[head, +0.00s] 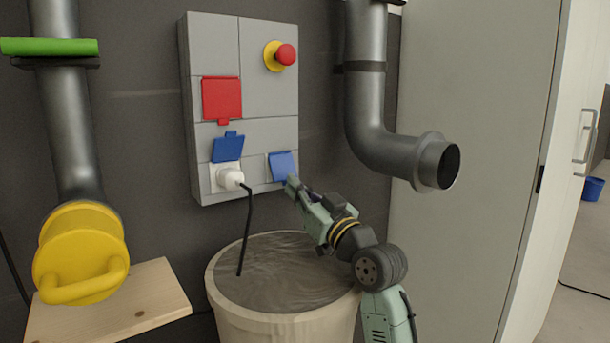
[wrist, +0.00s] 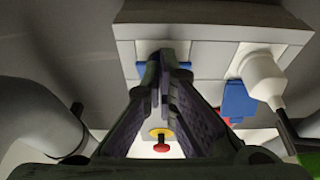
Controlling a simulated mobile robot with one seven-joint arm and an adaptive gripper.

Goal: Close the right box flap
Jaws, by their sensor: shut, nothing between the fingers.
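The grey wall box (head: 240,95) carries the right blue flap (head: 283,164) at its lower right corner. This flap hangs down over its socket, with a pale edge showing at its left; I cannot tell if it is flush. My gripper (head: 291,183) is shut and empty, its tips at the flap's lower edge, touching or very close. In the wrist view the shut fingers (wrist: 168,68) stand in front of the flap, and blue strips of it (wrist: 199,53) show on both sides. The left blue flap (head: 228,147) is raised above a white plug (head: 229,177).
A black cable (head: 246,225) runs from the plug down to a bucket of dark liquid (head: 225,305) below the box. A grey pipe (head: 375,95) bends out close to the right of my arm. A red flap (head: 221,98) and red button (head: 286,54) sit higher up.

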